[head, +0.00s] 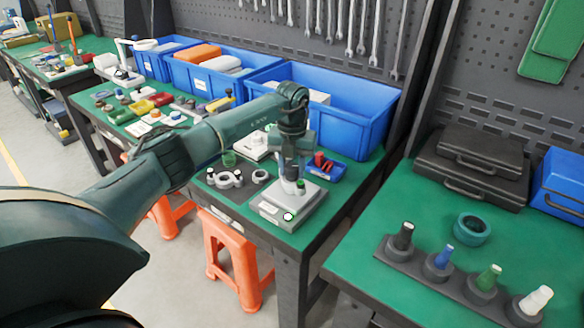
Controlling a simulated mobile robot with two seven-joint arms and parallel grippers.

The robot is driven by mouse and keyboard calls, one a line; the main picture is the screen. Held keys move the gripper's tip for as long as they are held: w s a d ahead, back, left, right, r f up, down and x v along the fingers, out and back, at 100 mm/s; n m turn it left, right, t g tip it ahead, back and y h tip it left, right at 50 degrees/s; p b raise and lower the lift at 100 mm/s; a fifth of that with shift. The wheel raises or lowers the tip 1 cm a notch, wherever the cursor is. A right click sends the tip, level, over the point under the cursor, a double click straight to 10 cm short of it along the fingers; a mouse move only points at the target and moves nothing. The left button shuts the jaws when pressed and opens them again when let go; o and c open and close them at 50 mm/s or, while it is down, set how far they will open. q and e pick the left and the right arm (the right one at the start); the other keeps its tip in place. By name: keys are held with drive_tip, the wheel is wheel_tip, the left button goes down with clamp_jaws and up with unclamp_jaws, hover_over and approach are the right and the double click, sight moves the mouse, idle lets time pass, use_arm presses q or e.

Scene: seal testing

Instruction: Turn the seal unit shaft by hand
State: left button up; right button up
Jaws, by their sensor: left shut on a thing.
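The seal unit (308,201) is a light grey block-like base on the corner of the green bench, with a white label and a round green-and-white spot on its front. Its upright shaft (289,187) stands on top, partly hidden by my gripper. My left gripper (291,174) points straight down over the unit and is shut on the shaft. The fingers are small in the picture, so their exact contact is hard to see. A small green-topped part (300,185) stands just right of the shaft. My right gripper is out of view.
Grey rings (225,180) lie left of the unit, and a small blue tray (326,170) with red parts sits behind it. Large blue bins (360,118) line the back. The right bench holds a teal ring (472,229) and a dark rack (400,254) of coloured-tipped pieces. Orange stools (231,262) stand below.

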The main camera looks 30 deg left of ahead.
use_arm(q)
drive_tip(key=shift+m+b, duration=0.3)
drive_tip(key=shift+m, duration=3.1)
drive_tip(key=shift+d+m+b, duration=0.1)
drive_tip(key=shift+m+b, duration=0.45)
drive_tip(key=shift+m, duration=2.15)
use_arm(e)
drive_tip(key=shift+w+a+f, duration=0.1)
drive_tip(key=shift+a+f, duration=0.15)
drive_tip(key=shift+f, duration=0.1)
use_arm(q)
drive_tip(key=shift+m, duration=0.6)
drive_tip(key=o, duration=1)
drive_tip(key=shift+c, duration=0.2)
drive_tip(key=shift+r, duration=0.1)
